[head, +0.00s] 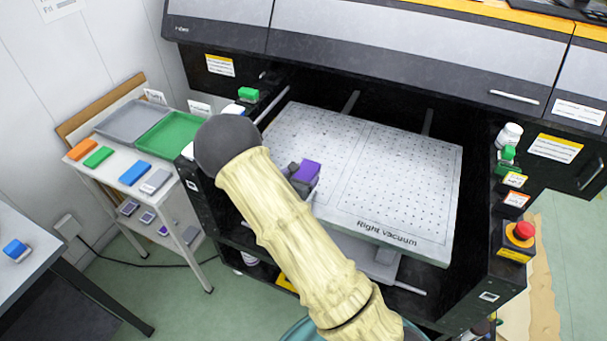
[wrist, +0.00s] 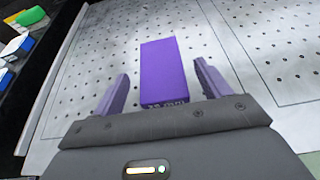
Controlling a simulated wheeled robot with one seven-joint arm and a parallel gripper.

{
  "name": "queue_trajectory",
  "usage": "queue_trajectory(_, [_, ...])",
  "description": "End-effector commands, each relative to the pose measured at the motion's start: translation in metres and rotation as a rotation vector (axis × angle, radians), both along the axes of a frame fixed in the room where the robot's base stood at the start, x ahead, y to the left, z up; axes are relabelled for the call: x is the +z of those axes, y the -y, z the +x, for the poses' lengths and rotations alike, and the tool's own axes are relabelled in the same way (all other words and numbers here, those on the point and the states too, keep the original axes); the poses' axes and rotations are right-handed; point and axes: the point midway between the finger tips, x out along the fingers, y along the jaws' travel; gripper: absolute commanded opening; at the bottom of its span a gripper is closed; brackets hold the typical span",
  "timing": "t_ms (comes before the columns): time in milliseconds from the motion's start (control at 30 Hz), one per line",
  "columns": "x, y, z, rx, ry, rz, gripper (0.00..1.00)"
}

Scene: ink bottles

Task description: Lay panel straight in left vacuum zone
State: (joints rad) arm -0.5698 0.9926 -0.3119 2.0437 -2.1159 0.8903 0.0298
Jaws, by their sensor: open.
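The panel is a purple block (wrist: 163,66) that appears to lie on the left vacuum zone (wrist: 112,40) of the perforated bed. Its long side runs roughly along the zone, and I cannot tell whether it is exactly straight. My gripper (wrist: 162,82) is open, with one finger on each side of the panel and a gap on both sides. In the head view the panel (head: 311,171) shows beside my gripper (head: 296,176), and my arm hides much of the left zone.
The right vacuum zone (head: 405,180) is bare. A black printer housing (head: 360,55) overhangs the back, and a red stop button (head: 522,231) is at right. At left a side table (head: 118,170) holds a grey tray (head: 130,117), a green tray (head: 170,136) and several coloured blocks.

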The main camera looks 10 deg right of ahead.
Motion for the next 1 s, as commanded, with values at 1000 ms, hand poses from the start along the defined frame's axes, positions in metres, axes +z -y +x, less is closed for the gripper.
queue_trajectory(1000, [0.029, -0.041, -0.057, 0.0, 0.0, 0.0, 0.76])
